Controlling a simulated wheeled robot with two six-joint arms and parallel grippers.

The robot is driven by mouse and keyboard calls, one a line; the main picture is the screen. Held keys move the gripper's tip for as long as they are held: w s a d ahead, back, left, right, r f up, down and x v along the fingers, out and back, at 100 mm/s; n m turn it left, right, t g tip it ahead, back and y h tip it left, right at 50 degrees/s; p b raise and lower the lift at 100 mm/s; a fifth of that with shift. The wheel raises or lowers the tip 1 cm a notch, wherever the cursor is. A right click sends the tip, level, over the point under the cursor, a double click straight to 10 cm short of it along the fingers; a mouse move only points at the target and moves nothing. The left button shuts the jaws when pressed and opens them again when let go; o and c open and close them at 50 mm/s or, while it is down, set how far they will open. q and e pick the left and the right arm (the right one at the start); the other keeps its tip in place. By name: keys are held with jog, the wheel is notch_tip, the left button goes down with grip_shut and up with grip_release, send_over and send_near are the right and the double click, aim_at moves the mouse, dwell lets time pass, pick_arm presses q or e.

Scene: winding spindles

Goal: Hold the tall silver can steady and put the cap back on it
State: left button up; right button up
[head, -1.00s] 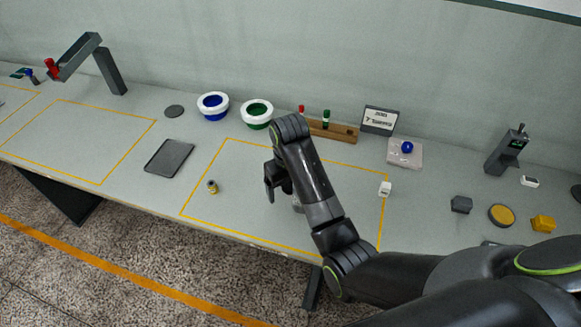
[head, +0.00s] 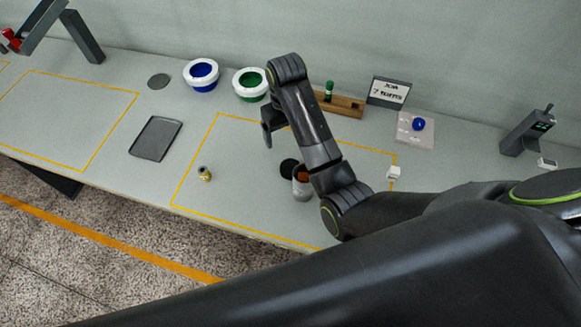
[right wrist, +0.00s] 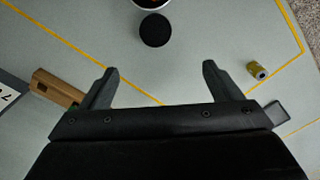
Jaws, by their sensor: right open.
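The silver can (head: 302,190) stands inside the yellow outline, partly hidden by my right arm in the head view. Its open top shows an orange-brown inside; the can's edge (right wrist: 152,8) is cut off at the top of the right wrist view. A round black cap (head: 288,168) lies on the table beside the can, apart from its top. The cap also shows whole in the right wrist view (right wrist: 155,30). My right gripper (head: 268,132) is open and empty, behind the cap as seen from the head. The cap lies beyond its fingertips (right wrist: 158,68). My left gripper is not in view.
Behind are a blue-lined bowl (head: 201,70), a green-lined bowl (head: 236,83) and a wooden rack (head: 345,106). A dark tray (head: 155,138) lies left. A white block (head: 394,172) sits right. The outline's left part is mostly clear.

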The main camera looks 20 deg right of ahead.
notch_tip(320, 180, down, 5)
jog(key=b, duration=0.5)
jog(key=p, duration=0.2)
send_over(290, 168)
jog(key=f, duration=0.5)
jog(key=shift+w+a+f, duration=0.1)
jog(key=shift+a+f, duration=0.15)
jog(key=shift+f, duration=0.15)
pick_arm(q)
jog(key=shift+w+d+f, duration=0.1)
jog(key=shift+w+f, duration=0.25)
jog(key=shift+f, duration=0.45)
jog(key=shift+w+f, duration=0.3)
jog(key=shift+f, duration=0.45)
pick_arm(e)
jog(key=shift+f, duration=0.7)
jog(key=shift+d+f+p, duration=0.15)
jog(key=shift+f+p, duration=0.25)
jog(key=shift+f, duration=0.1)
jog(key=f, duration=0.3)
jog(key=shift+d+p, duration=0.25)
jog(key=shift+p, duration=0.05)
jog(key=shift+f, duration=0.6)
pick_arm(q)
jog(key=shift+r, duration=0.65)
